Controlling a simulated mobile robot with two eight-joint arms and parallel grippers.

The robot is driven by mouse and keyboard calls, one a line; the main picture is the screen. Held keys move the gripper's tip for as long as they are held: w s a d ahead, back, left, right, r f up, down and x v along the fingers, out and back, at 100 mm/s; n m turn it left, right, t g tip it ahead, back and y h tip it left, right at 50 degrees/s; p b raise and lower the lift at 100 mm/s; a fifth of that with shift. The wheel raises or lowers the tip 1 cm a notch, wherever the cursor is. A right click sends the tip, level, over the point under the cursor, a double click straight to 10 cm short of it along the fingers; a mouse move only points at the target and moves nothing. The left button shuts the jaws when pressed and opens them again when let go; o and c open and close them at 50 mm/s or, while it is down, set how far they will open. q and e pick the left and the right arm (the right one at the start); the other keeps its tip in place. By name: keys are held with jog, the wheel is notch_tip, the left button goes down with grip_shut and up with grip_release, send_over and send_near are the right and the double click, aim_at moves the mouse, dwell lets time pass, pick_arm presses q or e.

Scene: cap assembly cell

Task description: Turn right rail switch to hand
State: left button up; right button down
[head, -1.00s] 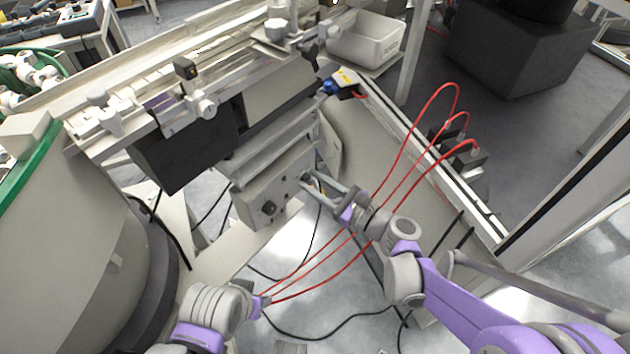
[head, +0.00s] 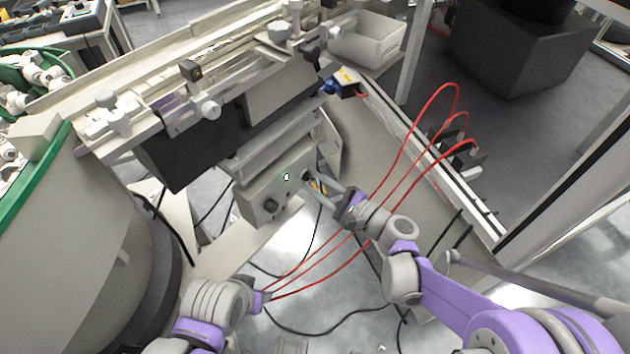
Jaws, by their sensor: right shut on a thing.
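The grey control box (head: 250,203) hangs under the rail assembly, near the middle of the head view. It has a dark left knob (head: 270,206) and, at its right end, the dark right rail switch (head: 307,176). My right gripper (head: 314,184) reaches in from the right and is shut on the right rail switch. Its fingers partly cover the switch, so the switch's exact angle is hard to see. My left gripper (head: 264,299) is low in the view, away from the box; its fingers are not clear.
Red hoses (head: 400,160) arc across near my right wrist. A large grey bowl feeder (head: 70,230) with a green rim stands at the left. A white bin (head: 368,40) is at the back. Black cables lie on the floor below the box.

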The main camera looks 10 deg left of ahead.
dwell(0.4)
jog(key=c, duration=0.6)
grip_release()
jog(key=shift+o, duration=0.2)
jog(key=p+v, duration=0.1)
jog(key=v, duration=1)
